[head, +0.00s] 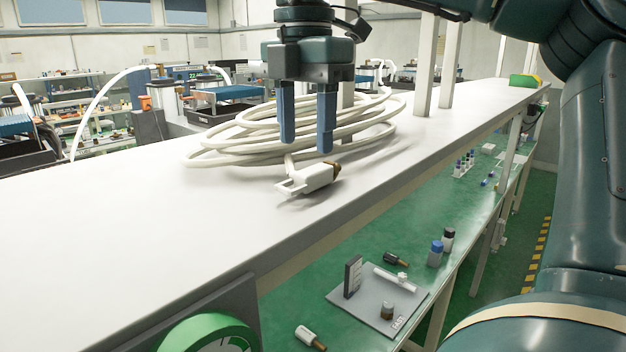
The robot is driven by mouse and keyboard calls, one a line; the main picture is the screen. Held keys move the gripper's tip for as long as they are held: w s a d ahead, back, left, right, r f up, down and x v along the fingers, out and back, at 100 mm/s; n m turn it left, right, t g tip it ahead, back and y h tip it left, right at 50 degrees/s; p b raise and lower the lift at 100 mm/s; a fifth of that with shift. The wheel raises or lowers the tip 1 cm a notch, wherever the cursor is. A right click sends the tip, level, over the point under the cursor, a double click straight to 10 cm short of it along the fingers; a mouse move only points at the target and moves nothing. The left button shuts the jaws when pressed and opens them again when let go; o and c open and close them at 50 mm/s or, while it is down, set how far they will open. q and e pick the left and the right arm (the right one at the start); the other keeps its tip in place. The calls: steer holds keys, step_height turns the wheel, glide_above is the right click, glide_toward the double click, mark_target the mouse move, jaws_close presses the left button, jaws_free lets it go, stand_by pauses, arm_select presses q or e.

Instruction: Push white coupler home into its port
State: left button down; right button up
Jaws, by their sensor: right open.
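A white, pronged coupler-like piece (310,179) with a dark brown end lies on the white upper shelf, at the front of a coil of white hose. My right gripper (306,146) points down just above and behind it in the picture, with its two blue fingers apart and nothing between them. I cannot tell whether the fingers touch the hose behind them. I cannot make out for sure which piece is the port. A grey plate (350,303) on the green bench below carries a dark upright block (353,277) and a white tube (394,279). My left gripper is not in view.
The coiled hose (225,155) covers the middle of the shelf (110,235); the shelf's front left is clear. White posts (424,65) rise from its far part. Below, a white-and-brown piece (310,338) and small bottles (435,253) stand or lie on the bench. A green roll (208,334) is at lower left.

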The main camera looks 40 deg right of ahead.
mark_target(305, 172)
steer(key=shift+s+f, duration=0.1)
steer(key=shift+f, duration=0.4)
step_height(305, 172, down, 5)
steer(key=shift+r+p, duration=0.2)
steer(key=shift+p, duration=0.35)
steer(key=shift+a, duration=0.1)
jaws_close()
